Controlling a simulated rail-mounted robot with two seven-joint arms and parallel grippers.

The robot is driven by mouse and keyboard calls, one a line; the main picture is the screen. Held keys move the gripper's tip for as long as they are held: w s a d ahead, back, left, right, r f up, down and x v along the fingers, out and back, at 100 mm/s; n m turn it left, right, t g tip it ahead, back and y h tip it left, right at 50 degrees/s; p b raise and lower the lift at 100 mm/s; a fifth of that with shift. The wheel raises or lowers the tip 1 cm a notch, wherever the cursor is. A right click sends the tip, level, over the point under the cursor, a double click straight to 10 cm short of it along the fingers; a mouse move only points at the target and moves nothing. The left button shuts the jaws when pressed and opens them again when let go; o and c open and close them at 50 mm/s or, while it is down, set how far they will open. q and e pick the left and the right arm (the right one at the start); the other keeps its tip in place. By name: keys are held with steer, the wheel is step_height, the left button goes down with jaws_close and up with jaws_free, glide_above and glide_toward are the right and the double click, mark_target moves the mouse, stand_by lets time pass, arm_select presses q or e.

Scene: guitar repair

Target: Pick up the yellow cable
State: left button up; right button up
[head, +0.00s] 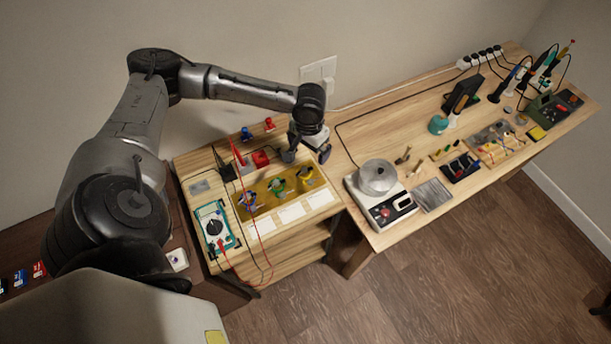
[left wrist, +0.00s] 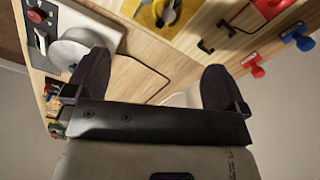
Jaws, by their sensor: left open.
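The yellow cable (head: 306,174) is a small coil at the right end of a yellow-brown tray (head: 262,198) on the small wooden bench. In the left wrist view the open left gripper (left wrist: 156,80) has the yellow cable (left wrist: 168,14) at the top edge, partly cut off, not between the fingers. My right gripper is not in view.
A multimeter (head: 214,227) with red and black leads lies left of the tray. A red block (head: 260,158) and blue and red pegs stand behind it. A scale with a round metal pan (head: 377,177) stands on the longer table to the right.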

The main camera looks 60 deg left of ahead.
arm_select(q)
glide_above(308, 174)
step_height(308, 174, down, 7)
steer(key=shift+d+f+b, duration=0.1)
steer(key=shift+b, duration=0.25)
steer(key=shift+f+b, duration=0.35)
steer(key=shift+f, duration=2.25)
steer(key=shift+c, duration=0.4)
steer(key=c, duration=0.7)
steer(key=shift+r, duration=0.1)
